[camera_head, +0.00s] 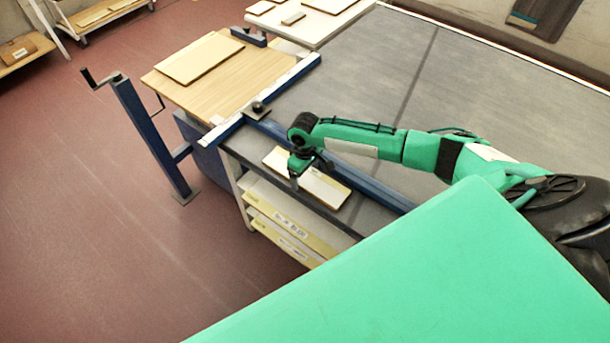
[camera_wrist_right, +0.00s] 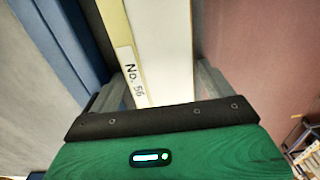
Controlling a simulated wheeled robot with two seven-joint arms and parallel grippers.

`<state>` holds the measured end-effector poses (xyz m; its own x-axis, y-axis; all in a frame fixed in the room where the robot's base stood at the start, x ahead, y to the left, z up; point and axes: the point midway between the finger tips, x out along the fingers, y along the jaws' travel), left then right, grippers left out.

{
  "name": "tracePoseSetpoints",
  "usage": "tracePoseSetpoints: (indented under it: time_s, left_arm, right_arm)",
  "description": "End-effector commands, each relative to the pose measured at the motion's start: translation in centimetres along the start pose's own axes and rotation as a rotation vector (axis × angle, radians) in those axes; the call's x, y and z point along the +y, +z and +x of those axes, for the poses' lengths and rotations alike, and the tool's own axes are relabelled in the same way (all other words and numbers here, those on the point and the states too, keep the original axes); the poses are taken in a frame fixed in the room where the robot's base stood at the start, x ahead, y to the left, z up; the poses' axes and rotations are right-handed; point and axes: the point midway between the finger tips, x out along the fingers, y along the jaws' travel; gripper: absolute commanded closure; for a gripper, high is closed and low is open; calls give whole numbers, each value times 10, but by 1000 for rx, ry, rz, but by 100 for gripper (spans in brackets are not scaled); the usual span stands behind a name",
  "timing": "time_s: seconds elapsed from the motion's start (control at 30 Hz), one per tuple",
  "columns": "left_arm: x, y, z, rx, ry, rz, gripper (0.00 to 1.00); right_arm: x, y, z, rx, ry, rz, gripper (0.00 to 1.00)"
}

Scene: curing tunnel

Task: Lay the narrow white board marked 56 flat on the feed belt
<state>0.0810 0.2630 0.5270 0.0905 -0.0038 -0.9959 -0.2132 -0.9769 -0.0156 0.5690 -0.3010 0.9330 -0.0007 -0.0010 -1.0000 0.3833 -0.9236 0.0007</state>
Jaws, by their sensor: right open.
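The narrow white board (camera_head: 327,190) lies flat on a dark strip (camera_head: 250,150) on the near side of a blue rail (camera_head: 370,182). In the right wrist view the board (camera_wrist_right: 164,50) has a yellowish edge strip and a label reading No. 56. My right gripper (camera_head: 306,177) is over the board's far-left part in the head view. In the right wrist view its open fingers (camera_wrist_right: 158,90) stand on either side of the board; I cannot tell if they touch it. The wide grey belt (camera_head: 480,90) lies beyond the rail. My left gripper is not in view.
Shelves with several boards (camera_head: 290,232) sit below the dark strip. A wooden table (camera_head: 165,87) bearing a pale board (camera_head: 200,58) stands at the left end. A blue crank post (camera_head: 150,140) stands on the floor. The grey belt is largely clear.

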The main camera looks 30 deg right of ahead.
Motion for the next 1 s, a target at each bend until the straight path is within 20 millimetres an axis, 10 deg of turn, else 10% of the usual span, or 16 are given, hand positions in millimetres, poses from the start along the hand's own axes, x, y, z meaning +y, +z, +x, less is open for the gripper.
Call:
tracePoseSetpoints:
  time_s: [0.3,0.73,1.0]
  left_arm:
    - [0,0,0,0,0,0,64]
    - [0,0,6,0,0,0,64]
    - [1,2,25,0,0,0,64]
  right_arm:
    - [0,0,-1,1,0,0,59]
    - [1,-1,-14,2,0,1,59]
    - [1,-2,-70,7,1,-1,59]
